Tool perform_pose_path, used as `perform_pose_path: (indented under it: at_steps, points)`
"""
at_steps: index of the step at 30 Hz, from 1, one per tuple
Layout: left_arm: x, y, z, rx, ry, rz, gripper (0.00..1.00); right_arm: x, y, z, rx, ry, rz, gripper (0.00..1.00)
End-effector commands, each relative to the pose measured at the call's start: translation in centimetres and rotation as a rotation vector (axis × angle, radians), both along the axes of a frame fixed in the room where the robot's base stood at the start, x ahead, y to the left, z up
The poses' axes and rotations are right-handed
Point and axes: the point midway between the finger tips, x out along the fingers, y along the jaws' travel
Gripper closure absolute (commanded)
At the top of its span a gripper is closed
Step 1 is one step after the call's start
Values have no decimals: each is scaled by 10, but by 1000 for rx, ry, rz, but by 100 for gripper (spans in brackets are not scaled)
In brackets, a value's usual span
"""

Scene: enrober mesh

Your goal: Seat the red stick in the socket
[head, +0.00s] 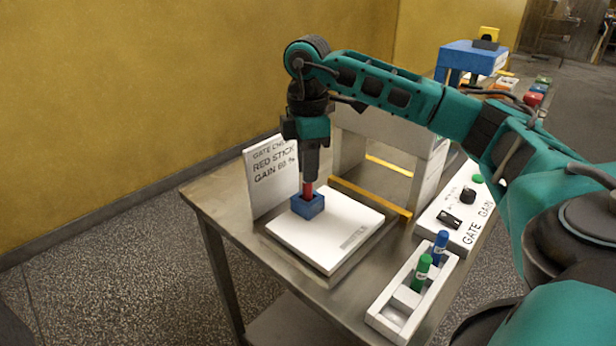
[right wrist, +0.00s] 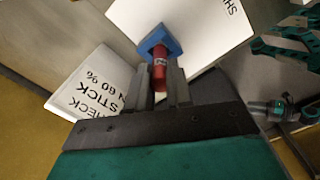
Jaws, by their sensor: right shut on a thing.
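The red stick (head: 308,188) is upright at the blue socket block (head: 308,206), its lower end at the block's opening. In the right wrist view the red stick (right wrist: 159,70) sits between the fingers and meets the blue block (right wrist: 158,42); how deep it goes I cannot tell. The block stands on a white plate (head: 335,240) on the table. My right gripper (head: 309,178) is shut on the stick, pointing down above the block. My left gripper is not in view.
A sign (head: 268,178) stands behind the block. A white rack (head: 400,312) holds a green stick (head: 422,272) and a blue stick (head: 440,248). A gain control box (head: 455,222) and a grey arch (head: 375,135) stand to the right.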

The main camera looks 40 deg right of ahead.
Motion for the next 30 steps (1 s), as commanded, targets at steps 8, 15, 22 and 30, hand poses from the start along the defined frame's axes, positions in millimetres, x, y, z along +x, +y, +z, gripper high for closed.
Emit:
perform_pose_path:
  at_steps: [8, 15, 22, 30]
  points:
    - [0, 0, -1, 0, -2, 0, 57, 0, 0, -27, -1, 0, 0, 100]
    - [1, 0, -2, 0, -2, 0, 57, 0, 0, -28, -1, 0, 0, 100]
    - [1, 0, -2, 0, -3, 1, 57, 0, 0, -30, 0, 0, 0, 66]
    - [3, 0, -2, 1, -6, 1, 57, 0, 0, -29, 0, 0, 0, 54]
